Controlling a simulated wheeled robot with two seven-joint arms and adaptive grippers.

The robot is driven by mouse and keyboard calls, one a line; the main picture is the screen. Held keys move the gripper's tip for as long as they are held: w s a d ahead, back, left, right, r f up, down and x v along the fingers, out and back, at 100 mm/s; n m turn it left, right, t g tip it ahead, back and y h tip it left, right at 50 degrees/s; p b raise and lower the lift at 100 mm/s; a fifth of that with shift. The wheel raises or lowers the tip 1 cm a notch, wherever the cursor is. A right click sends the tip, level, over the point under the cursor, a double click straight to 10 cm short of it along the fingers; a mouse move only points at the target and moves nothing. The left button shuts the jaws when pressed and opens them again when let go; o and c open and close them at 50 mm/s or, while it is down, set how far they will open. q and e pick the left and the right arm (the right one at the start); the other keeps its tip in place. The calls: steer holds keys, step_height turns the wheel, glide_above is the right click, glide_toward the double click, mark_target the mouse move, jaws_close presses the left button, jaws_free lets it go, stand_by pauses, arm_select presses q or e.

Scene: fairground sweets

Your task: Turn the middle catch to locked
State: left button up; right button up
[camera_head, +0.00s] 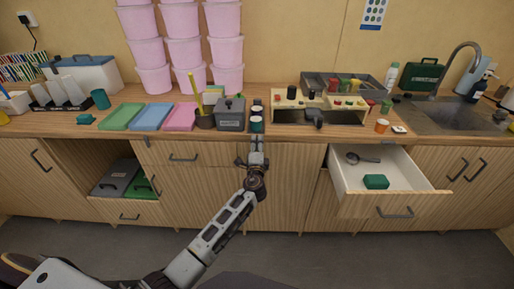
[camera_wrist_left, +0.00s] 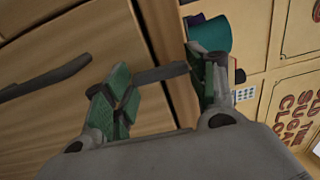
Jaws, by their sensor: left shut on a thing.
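My left gripper (camera_head: 254,161) is at the cabinet fronts just below the counter edge, in the middle of the head view. The left wrist view shows its two green-padded fingers (camera_wrist_left: 158,82) on either side of a dark grey bar, which I take to be the middle catch (camera_wrist_left: 160,74). The gripper is shut on this bar. The bar lies across a wooden front near a gap between panels. In the head view my gripper hides the catch, so its locked or unlocked position cannot be told. My right gripper is not in view.
An open drawer (camera_head: 391,208) stands out at the right, holding a green block (camera_head: 376,182) and a dark ladle (camera_head: 361,158). A dark handle (camera_wrist_left: 45,79) shows beside the left finger. A grey box (camera_head: 230,120) and a control panel (camera_head: 318,105) stand on the counter above.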

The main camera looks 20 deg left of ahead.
arm_select(q)
steer(key=o, duration=0.8)
steer(key=shift+f, duration=0.1)
steer(key=shift+o, duration=1.1)
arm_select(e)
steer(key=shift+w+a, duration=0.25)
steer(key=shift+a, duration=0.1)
arm_select(q)
steer(key=shift+s, duration=0.2)
steer(key=v, duration=1.1)
steer(key=shift+s, duration=0.3)
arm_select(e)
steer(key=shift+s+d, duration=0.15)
arm_select(q)
steer(key=shift+d, duration=0.15)
